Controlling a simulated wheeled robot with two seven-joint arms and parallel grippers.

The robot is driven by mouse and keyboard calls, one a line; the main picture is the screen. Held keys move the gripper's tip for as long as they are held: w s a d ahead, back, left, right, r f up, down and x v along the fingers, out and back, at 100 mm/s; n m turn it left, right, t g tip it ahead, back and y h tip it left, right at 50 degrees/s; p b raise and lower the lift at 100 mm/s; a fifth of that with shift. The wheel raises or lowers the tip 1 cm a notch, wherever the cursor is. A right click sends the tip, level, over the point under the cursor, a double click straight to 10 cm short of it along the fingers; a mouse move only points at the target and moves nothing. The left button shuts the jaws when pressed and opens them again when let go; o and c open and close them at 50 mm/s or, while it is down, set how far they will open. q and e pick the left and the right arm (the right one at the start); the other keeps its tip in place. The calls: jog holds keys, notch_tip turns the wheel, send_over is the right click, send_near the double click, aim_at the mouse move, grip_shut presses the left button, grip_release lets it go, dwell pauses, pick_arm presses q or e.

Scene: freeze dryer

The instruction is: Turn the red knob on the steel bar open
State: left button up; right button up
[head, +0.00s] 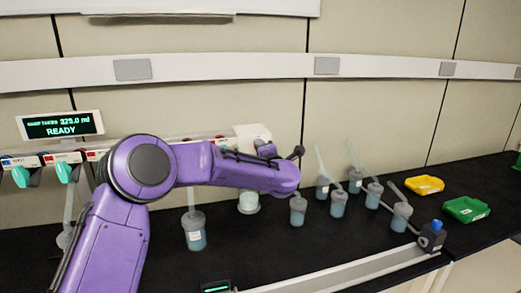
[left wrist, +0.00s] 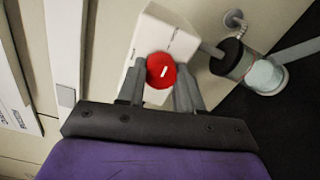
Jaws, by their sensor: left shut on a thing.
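The red knob (left wrist: 161,71) sits on a white block (left wrist: 160,40) in the left wrist view, with a short white mark on its face, slightly slanted in that picture. My left gripper (left wrist: 161,84) is shut on the knob, one finger on each side of it. In the head view my purple left arm reaches across to the white block (head: 252,132) at the right end of the steel bar (head: 200,137). The knob is hidden there, and the arm covers part of the bar. My right gripper is not in view.
A flask (head: 249,203) hangs below the white block. Another flask (head: 194,230) is left of it. A display (head: 60,125) reads READY. Teal valve handles (head: 64,172) are at left.

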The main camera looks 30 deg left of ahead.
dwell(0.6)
pick_arm(q)
jog(key=o, duration=1)
jog(key=shift+d, duration=0.1)
jog(key=shift+o, duration=0.2)
jog(key=b+v, duration=0.4)
jog(key=v, duration=0.6)
jog(key=shift+s+d, duration=0.15)
jog(key=shift+s, duration=0.05)
